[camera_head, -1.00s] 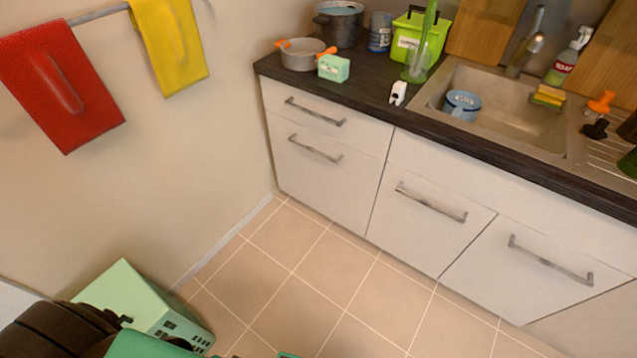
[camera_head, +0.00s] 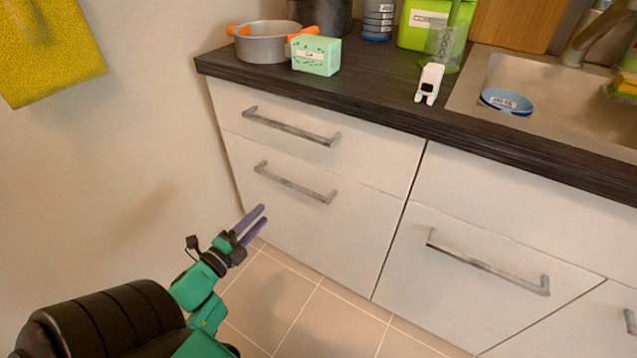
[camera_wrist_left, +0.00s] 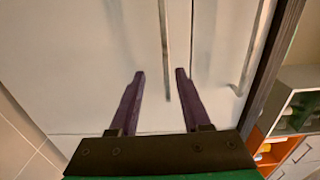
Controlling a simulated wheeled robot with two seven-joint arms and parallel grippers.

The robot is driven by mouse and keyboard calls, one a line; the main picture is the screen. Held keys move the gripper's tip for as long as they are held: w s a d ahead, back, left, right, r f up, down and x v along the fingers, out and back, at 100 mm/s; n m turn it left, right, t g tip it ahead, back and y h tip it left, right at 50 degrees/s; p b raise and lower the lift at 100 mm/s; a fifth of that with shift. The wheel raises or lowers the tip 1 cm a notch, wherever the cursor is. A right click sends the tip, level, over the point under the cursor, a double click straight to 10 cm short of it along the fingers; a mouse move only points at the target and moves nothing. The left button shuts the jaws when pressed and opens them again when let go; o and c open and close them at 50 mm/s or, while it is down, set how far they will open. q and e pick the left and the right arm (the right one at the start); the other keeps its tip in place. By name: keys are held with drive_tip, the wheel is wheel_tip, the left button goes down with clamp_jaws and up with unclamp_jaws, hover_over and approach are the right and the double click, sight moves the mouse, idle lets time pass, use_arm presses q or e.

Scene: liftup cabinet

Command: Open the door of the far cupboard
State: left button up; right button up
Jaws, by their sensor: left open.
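The white cupboard front at the left end of the counter, against the wall, has a lower panel (camera_head: 290,230) with a grey bar handle (camera_head: 295,184). This panel is closed. My left gripper (camera_head: 264,215) is open and empty, its purple fingers pointing at this panel, a little below and left of the handle in the head view. In the left wrist view, the handle (camera_wrist_left: 166,50) lines up between the fingertips (camera_wrist_left: 160,74) of my left gripper; contact cannot be told. My right gripper is out of view.
Above is a closed drawer with its own handle (camera_head: 290,126). A wider white front (camera_head: 480,260) stands to the right. The dark countertop (camera_head: 370,95) holds a pot (camera_head: 265,45), a green box (camera_head: 316,57) and a sink. The tiled floor (camera_head: 300,310) is clear.

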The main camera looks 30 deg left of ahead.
sight(288, 186)
use_arm(q)
drive_tip(key=w, duration=0.4)
drive_tip(key=w+b, duration=0.1)
drive_tip(key=w, duration=0.3)
drive_tip(key=w+r, duration=0.1)
drive_tip(key=w, duration=0.4)
drive_tip(key=shift+w, duration=0.35)
drive_tip(key=shift+s, duration=0.1)
clamp_jaws()
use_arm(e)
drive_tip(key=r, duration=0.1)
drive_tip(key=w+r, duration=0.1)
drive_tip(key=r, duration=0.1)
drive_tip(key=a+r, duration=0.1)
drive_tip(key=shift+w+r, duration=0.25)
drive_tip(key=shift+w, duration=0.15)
